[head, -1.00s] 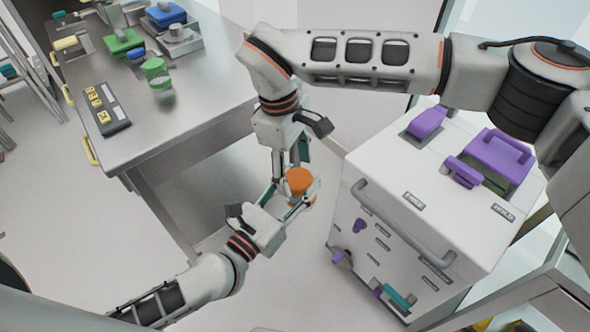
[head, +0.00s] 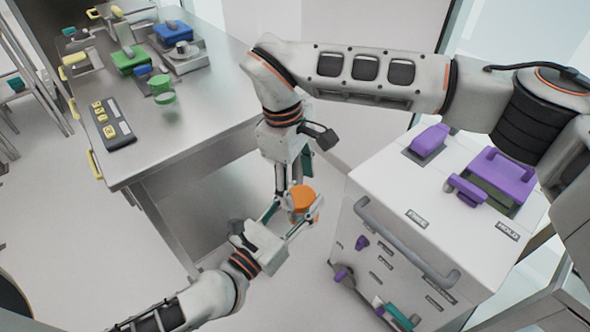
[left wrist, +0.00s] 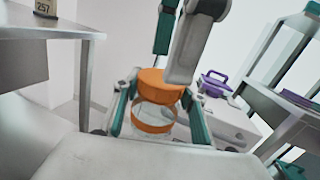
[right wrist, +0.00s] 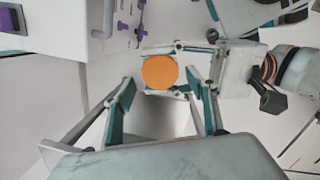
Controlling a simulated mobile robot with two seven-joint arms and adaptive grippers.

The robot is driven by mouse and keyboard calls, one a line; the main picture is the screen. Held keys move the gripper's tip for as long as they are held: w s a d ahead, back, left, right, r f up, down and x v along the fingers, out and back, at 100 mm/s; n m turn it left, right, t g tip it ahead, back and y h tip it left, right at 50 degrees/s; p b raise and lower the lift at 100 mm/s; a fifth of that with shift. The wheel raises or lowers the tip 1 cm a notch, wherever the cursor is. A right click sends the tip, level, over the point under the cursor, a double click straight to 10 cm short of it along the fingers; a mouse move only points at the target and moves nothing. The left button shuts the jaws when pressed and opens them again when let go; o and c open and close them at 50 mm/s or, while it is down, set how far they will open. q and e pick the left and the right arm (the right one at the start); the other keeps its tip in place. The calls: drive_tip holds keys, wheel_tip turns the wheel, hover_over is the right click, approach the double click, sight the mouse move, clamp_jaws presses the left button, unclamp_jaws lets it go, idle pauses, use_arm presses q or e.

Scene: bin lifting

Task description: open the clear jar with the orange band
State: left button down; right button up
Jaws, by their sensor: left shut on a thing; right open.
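The clear jar (left wrist: 152,108) has an orange band (left wrist: 150,127) around its body and an orange lid (left wrist: 160,82) on top. In the head view the orange lid (head: 302,195) sits at the centre, off the floor. My left gripper (head: 293,215), from the lower left, is shut on the jar's body; its two fingers flank the jar in the left wrist view.
A metal table (head: 190,130) at left carries a green jar (head: 162,90), a black switch panel (head: 110,122), and blue and green boxes. A white cart (head: 390,205) with purple handles and a grey rail stands right of the jar. Open floor lies between them.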

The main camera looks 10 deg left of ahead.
sight(300, 196)
drive_tip(key=shift+d+f, duration=0.2)
drive_tip(key=shift+f, duration=1.3)
drive_tip(key=c, duration=1.2)
drive_tip(key=shift+o, duration=0.4)
drive_tip(key=n, duration=0.3)
drive_tip(key=shift+n, duration=0.3)
drive_tip(key=o, duration=1.2)
drive_tip(key=shift+a+r, duration=0.15)
drive_tip(key=shift+r, duration=1)
drive_tip(key=shift+a+r, duration=0.15)
drive_tip(key=shift+r, duration=0.95)
